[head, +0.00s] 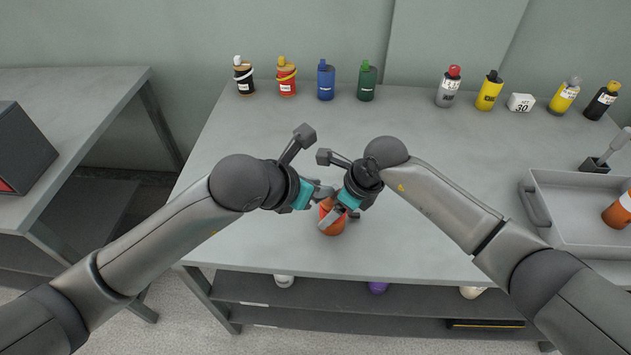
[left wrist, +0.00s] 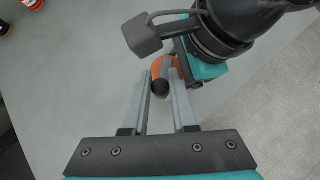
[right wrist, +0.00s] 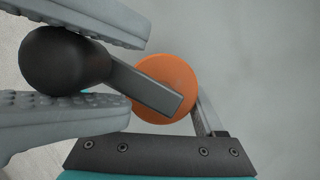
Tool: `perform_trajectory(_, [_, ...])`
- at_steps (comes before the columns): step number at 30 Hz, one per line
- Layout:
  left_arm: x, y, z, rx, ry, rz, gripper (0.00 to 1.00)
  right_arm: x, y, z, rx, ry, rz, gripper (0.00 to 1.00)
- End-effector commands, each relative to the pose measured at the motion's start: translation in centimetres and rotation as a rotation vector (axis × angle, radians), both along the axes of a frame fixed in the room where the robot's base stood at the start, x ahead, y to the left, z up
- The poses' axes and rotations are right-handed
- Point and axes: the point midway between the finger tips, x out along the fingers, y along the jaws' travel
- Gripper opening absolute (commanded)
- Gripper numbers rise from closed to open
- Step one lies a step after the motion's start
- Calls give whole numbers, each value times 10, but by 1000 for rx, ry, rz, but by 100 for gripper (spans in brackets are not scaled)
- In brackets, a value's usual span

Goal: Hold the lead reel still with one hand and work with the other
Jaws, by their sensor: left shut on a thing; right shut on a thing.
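The orange lead reel (head: 335,228) stands near the front middle of the table; its round orange top shows in the right wrist view (right wrist: 172,75). A grey crank bar (right wrist: 145,88) lies across that top and ends in a black knob (right wrist: 62,66). My left gripper (head: 324,190) is shut on the black knob, which also shows between its fingertips in the left wrist view (left wrist: 160,87). My right gripper (head: 338,211) is shut on the reel's body from the right. One right finger shows beside the reel; the other is mostly hidden.
A grey tray (head: 540,180) holds an orange container (head: 618,211). A side table (head: 75,95) stands left. The table left of my grippers is bare.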

Motion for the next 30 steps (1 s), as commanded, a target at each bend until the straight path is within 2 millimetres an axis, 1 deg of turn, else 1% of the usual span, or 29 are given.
perform_trajectory(2, [-3, -3, -1, -4, 5, 28, 0, 1, 1, 1, 2, -3, 0, 6])
perform_trajectory(9, [-4, -3, -1, -4, 5, 79, 0, 1, 1, 1, 3, -3, 1, 6])
perform_trajectory(22, [-3, -2, 0, -2, 3, 87, 0, 1, 1, 1, 4, -3, 1, 6])
perform_trajectory(23, [-3, -2, 0, -2, 3, 87, 29, 1, 1, 1, 4, -3, 1, 6])
perform_trajectory(30, [-3, -3, 0, -3, 3, 86, 56, 1, 1, 1, 3, -3, 1, 6])
